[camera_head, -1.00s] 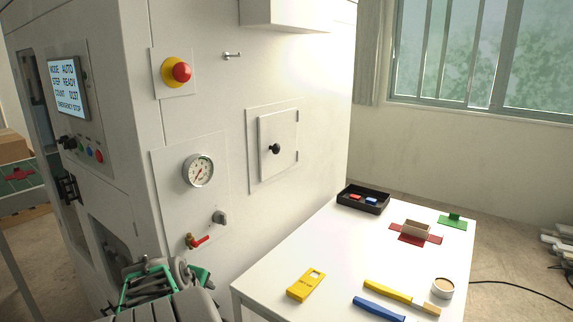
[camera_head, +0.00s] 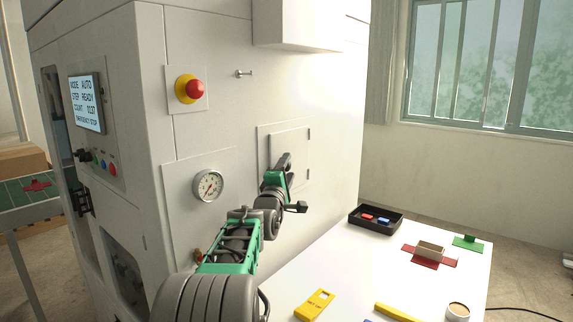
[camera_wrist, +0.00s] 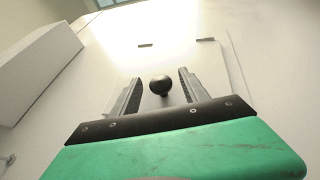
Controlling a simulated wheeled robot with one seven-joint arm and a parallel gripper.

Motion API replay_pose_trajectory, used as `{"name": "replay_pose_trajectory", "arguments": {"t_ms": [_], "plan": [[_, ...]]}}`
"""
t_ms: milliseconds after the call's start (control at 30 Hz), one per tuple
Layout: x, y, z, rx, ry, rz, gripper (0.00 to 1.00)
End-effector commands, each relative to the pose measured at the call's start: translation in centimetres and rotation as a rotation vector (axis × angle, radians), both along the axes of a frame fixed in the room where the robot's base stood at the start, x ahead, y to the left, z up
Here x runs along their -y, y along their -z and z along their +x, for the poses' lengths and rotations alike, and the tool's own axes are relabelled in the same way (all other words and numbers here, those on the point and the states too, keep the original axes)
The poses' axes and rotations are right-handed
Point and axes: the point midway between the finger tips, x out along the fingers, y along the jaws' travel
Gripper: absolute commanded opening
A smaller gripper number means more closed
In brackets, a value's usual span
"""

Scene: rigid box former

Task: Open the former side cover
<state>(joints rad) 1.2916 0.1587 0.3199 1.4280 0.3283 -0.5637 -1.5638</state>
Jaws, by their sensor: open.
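The side cover (camera_head: 301,147) is a pale square door in a framed plate on the machine's side wall, with hinges on its right edge. It looks closed. My gripper (camera_head: 285,165) is raised in front of it and hides its knob in the head view. In the wrist view the round black knob (camera_wrist: 160,85) shows between the two open fingers of my gripper (camera_wrist: 158,92), with a gap on each side. The cover (camera_wrist: 205,75) fills the area behind the knob. I cannot tell how deep the fingers reach around it.
A white table (camera_head: 375,268) stands below to the right, with a black tray (camera_head: 376,219), a yellow tag (camera_head: 314,305) and a small box (camera_head: 430,249). A pressure gauge (camera_head: 208,185) and a red emergency button (camera_head: 194,89) are left of the cover. A housing (camera_head: 300,25) juts out above.

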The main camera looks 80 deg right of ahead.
Motion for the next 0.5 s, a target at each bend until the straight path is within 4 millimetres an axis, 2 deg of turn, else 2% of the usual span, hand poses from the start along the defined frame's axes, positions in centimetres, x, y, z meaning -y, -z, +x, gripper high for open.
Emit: {"name": "replay_pose_trajectory", "arguments": {"t_ms": [133,367,500], "plan": [[1.6,-0.4,0.2,0.0,-0.003,0.002,0.53],[1.8,-0.4,0.2,0.0,-0.003,0.001,0.53],[1.7,-0.3,0.2,0.0,-0.003,0.002,0.44]]}}
